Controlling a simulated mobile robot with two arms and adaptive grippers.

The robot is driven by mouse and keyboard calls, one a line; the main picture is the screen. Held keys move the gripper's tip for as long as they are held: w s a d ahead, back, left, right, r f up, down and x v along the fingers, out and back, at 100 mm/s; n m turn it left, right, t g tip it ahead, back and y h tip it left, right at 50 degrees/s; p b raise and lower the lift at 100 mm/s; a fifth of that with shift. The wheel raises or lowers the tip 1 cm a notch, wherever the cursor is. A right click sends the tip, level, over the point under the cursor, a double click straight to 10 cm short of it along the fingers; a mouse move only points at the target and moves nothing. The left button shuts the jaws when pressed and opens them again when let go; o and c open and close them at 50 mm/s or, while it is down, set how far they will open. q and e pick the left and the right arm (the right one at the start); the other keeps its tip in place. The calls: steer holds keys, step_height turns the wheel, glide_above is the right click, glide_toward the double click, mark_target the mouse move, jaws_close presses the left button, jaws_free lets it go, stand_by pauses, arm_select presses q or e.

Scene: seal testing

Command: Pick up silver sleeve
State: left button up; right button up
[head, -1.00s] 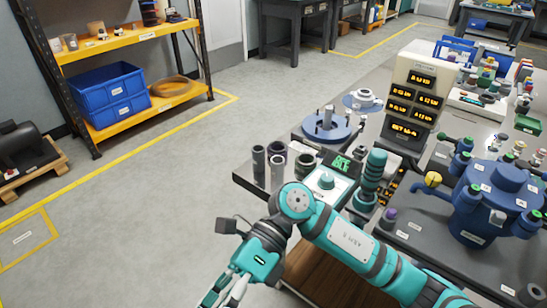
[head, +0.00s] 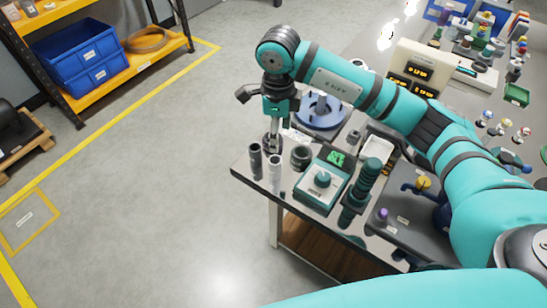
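The silver sleeve (head: 275,172), a light grey upright cylinder, stands near the left corner of the table in the head view. A darker sleeve (head: 256,161) stands just left of it, and a wider dark ring-like sleeve (head: 301,157) stands to its right. My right gripper (head: 271,146) points down just behind the silver sleeve, over the spot of another dark sleeve, which it largely hides. Its fingers are small and overlap the sleeves, so I cannot tell whether they are open or touch anything. My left gripper is out of view.
A scale with a green display (head: 324,183) and a teal stacked column (head: 362,187) stand to the right. A blue round fixture (head: 321,112) is behind the gripper. The table's edge is close to the sleeves; the floor to the left is clear.

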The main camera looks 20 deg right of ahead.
mark_target(277, 158)
step_height(277, 158, down, 10)
steer(key=shift+a+f+p, duration=0.1)
steer(key=shift+p, duration=0.6)
steer(key=shift+w+a+f+p, duration=0.1)
steer(key=shift+f+p, duration=0.1)
steer(key=shift+f, duration=0.65)
steer(key=shift+s+a+f+p, duration=0.1)
steer(key=shift+f+p, duration=0.15)
steer(key=shift+f, duration=0.65)
steer(key=shift+w+a+f+p, duration=0.1)
steer(key=shift+f+p, duration=0.1)
steer(key=shift+f, duration=0.65)
jaws_close()
